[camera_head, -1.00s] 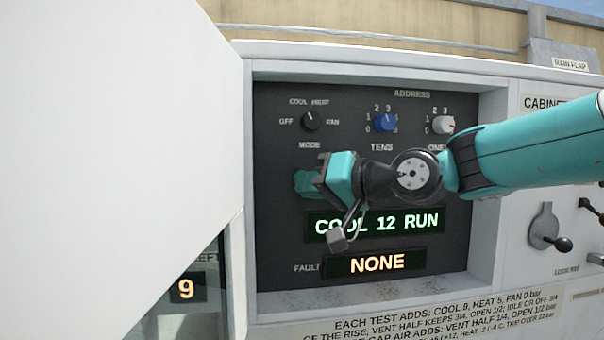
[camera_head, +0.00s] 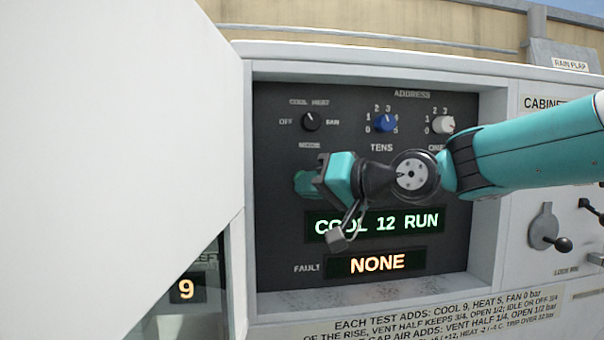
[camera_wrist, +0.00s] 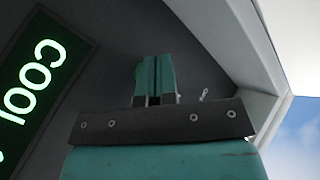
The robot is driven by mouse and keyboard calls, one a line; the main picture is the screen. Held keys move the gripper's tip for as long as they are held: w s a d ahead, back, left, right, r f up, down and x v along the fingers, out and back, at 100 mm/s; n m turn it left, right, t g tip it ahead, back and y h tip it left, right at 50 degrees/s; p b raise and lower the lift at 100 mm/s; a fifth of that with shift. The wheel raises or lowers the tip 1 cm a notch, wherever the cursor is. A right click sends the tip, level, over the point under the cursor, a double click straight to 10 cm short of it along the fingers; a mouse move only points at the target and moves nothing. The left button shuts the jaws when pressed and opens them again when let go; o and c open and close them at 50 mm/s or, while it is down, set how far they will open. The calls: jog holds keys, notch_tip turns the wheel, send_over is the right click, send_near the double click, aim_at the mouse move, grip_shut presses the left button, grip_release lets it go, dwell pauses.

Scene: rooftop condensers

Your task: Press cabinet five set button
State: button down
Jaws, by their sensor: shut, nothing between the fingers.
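The cabinet's dark recessed panel (camera_head: 275,235) fills the middle of the head view. My gripper (camera_head: 307,184) is in front of its left part, below the MODE knob (camera_head: 310,121), with its teal fingers together and empty. In the wrist view the shut fingers (camera_wrist: 155,78) point at the dark panel, and I cannot tell whether they touch it. No set button can be made out; my gripper and wrist cover part of the panel. The green display (camera_head: 408,223) reads COOL 12 RUN, partly covered. The fault display (camera_head: 377,262) reads NONE. The cabinet's number is not readable.
A blue TENS knob (camera_head: 385,123) and a white ONES knob (camera_head: 442,125) sit above my wrist. A large white panel (camera_head: 120,150) blocks the left side. A lever (camera_head: 548,232) is on the right face. The recess has raised white edges.

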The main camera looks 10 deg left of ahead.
jog(key=shift+w+a, duration=0.1)
jog(key=shift+w, duration=0.3)
jog(key=shift+w+a+p, duration=0.2)
jog(key=shift+w+p, duration=0.1)
jog(key=shift+w, duration=0.25)
dwell(0.7)
jog(key=shift+s, duration=0.1)
jog(key=shift+s+d+b, duration=0.3)
jog(key=shift+s+b, duration=0.45)
jog(key=shift+s, duration=0.1)
jog(key=shift+s+d+b, duration=0.25)
jog(key=shift+s+b, duration=0.3)
jog(key=shift+s, duration=0.25)
jog(key=shift+s+d+b, duration=0.3)
jog(key=shift+s+b, duration=0.2)
jog(key=shift+s, duration=0.3)
jog(key=shift+s+d+b, duration=0.25)
jog(key=shift+s+b, duration=0.3)
jog(key=shift+s, duration=0.25)
jog(key=shift+f, duration=0.1)
